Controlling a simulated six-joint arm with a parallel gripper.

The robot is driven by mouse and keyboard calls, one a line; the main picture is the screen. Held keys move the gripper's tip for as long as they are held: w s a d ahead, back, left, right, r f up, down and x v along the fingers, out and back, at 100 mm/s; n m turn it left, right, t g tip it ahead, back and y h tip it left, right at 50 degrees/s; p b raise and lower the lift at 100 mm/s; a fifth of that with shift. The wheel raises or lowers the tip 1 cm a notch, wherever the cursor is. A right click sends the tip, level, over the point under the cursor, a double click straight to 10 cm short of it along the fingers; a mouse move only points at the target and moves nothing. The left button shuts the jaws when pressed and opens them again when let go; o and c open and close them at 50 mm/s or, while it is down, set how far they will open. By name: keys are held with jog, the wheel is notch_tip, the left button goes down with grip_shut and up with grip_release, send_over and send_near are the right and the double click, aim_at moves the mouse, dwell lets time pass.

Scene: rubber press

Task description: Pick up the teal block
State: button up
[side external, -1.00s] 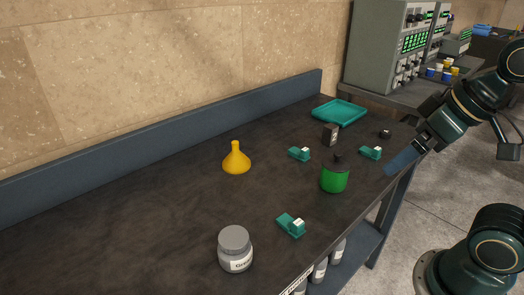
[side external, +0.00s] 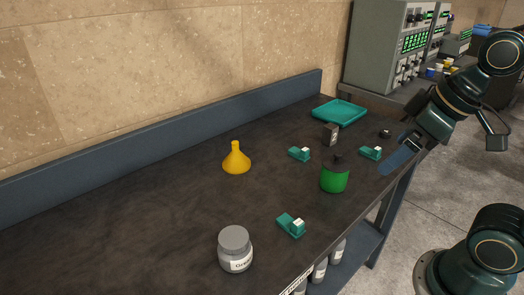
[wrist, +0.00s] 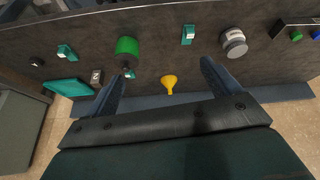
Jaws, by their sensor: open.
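Three teal blocks, each with a small white piece on top, sit apart on the dark bench. One teal block (side external: 285,222) is at the front, one teal block (side external: 296,152) is behind the green canister, and one teal block (side external: 366,152) is at the right near my gripper (side external: 392,163). The wrist view shows teal blocks at top centre (wrist: 187,36), at upper left (wrist: 63,48) and partly behind the canister (wrist: 129,75). My gripper (wrist: 162,70) is open and empty, above the bench's right edge, with its fingers spread apart and touching no block.
A green canister (side external: 335,180) stands among the blocks. A yellow funnel (side external: 236,161), a grey-lidded jar (side external: 235,250), a small dark box (side external: 330,135), a small black object (side external: 385,133) and a teal tray (side external: 340,112) are also on the bench. The left part of the bench is clear.

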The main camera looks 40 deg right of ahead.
jog(key=w+a+f+n+g+y, duration=0.2)
jog(key=w+f+n, duration=0.3)
jog(key=w+n, duration=0.2)
jog(key=w+a+f+n+g+y, duration=0.2)
jog(key=w+f+n, duration=0.3)
jog(key=w+n, duration=0.3)
jog(key=shift+w+n+g, duration=0.15)
jog(key=shift+n+g, duration=0.15)
jog(key=shift+g, duration=0.2)
jog(key=shift+a+f, duration=0.1)
jog(key=shift+a, duration=0.05)
send_near(288, 226)
jog(key=shift+x, duration=1.2)
jog(key=shift+x, duration=2.6)
jog(key=c, duration=1.1)
